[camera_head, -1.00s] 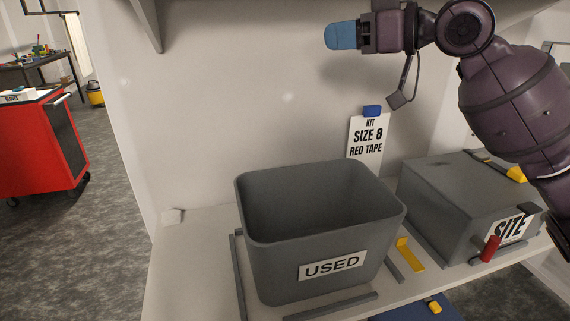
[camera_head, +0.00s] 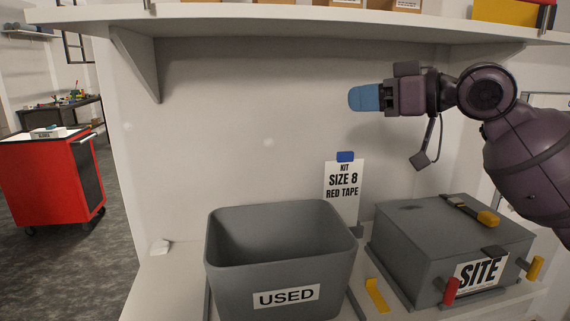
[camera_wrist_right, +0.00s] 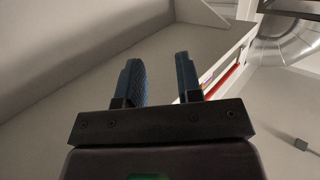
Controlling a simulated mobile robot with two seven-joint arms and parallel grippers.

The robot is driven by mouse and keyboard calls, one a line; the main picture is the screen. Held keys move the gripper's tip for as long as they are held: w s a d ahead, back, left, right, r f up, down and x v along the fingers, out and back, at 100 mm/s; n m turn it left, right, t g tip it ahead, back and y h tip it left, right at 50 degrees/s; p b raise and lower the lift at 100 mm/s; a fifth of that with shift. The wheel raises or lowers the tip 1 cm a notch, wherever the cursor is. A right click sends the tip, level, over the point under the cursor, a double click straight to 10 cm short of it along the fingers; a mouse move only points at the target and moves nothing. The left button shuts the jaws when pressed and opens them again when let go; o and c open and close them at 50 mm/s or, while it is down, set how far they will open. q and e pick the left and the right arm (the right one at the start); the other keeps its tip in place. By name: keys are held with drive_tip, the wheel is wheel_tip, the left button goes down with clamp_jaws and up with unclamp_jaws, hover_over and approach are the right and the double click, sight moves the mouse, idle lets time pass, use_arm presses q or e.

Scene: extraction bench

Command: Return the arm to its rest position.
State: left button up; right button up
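My right arm comes in from the right in the head view. Its gripper (camera_head: 364,98) points left, level above the bench, with blue fingers that overlap from this side. In the right wrist view the two blue fingers of the right gripper (camera_wrist_right: 160,80) stand apart with nothing between them. The gripper is clear of the wall, the shelf and the boxes. My left gripper is not in view.
A grey bin marked USED (camera_head: 336,237) and a closed grey SITE case (camera_head: 410,240) stand on the bench (camera_head: 165,285). A shelf (camera_head: 250,14) runs overhead. A kit card (camera_head: 344,192) stands behind. A red cabinet (camera_head: 45,185) is at left.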

drive_tip(key=s+d+f+m+h, duration=0.2)
drive_tip(key=s+f, duration=0.1)
drive_tip(key=f, duration=0.8)
drive_tip(key=s+d+f+m+h, duration=0.1)
drive_tip(key=s+d+f+h, duration=0.1)
drive_tip(key=f, duration=1)
drive_tip(key=s+d+f+m+h, duration=0.2)
drive_tip(key=s+f+h, duration=0.1)
drive_tip(key=f, duration=0.8)
drive_tip(key=s+d+f+m+g+h, duration=0.3)
drive_tip(key=s+d+f+h, duration=0.15)
drive_tip(key=s+f, duration=0.65)
drive_tip(key=s+d+f+m+g+h, duration=0.25)
drive_tip(key=s+d+f, duration=0.35)
drive_tip(key=s, duration=1)
drive_tip(key=w+a+f+t, duration=0.1)
drive_tip(key=w+f+t, duration=0.6)
drive_tip(key=f, duration=0.4)
drive_tip(key=shift+w+t, duration=0.25)
drive_tip(key=shift+t, duration=0.3)
